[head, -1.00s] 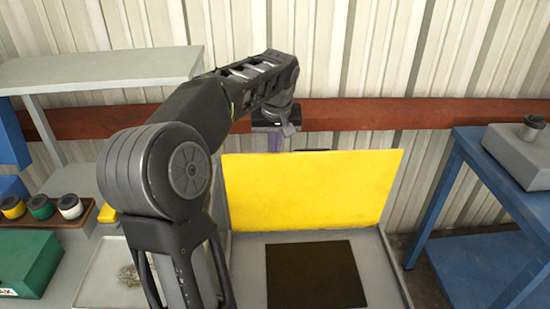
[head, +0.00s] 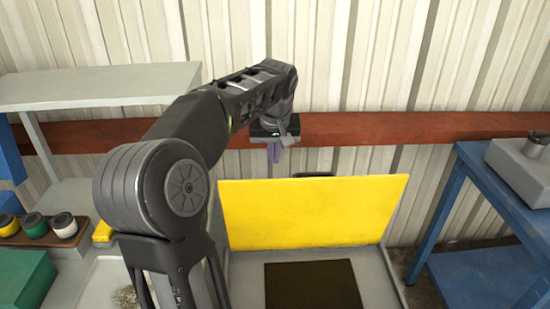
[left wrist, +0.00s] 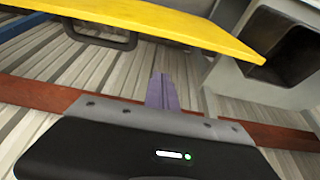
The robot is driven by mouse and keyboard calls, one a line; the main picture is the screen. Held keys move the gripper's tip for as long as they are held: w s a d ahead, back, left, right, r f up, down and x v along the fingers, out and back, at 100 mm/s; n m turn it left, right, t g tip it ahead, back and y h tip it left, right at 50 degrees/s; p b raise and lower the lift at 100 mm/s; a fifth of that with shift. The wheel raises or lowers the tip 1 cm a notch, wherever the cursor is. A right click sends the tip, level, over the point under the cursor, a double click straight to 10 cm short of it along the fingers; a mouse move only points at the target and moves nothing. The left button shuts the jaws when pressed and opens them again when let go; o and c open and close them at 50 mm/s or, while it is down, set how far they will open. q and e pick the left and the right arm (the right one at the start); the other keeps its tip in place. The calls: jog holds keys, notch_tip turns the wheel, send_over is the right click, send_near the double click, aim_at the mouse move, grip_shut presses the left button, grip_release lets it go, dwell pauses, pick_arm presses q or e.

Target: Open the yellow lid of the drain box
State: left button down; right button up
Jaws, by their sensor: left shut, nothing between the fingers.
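The yellow lid (head: 310,212) of the drain box stands raised at the back of the box, tilted up close to upright. The grey drain box (head: 385,285) has a dark opening (head: 312,287) in its top. My left gripper (head: 273,153) is above and behind the lid's top edge, near the left part, apart from it. Its purple fingers are shut with nothing between them. In the left wrist view the fingers (left wrist: 161,90) point toward the lid (left wrist: 165,22), and a dark handle (left wrist: 100,36) shows under the lid. My right gripper is not in view.
A blue table (head: 470,200) with a grey box (head: 522,165) stands at the right. At the left are a grey shelf (head: 90,87), several small jars on a brown tray (head: 45,242) and a green box (head: 25,280). A red-brown beam (head: 400,127) crosses the corrugated wall behind the lid.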

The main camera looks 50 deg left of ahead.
pick_arm(q)
jog(key=s+d+v, duration=0.1)
jog(key=v, duration=0.8)
jog(key=shift+d+f, duration=0.15)
jog(key=shift+f, duration=0.1)
jog(key=shift+s, duration=0.15)
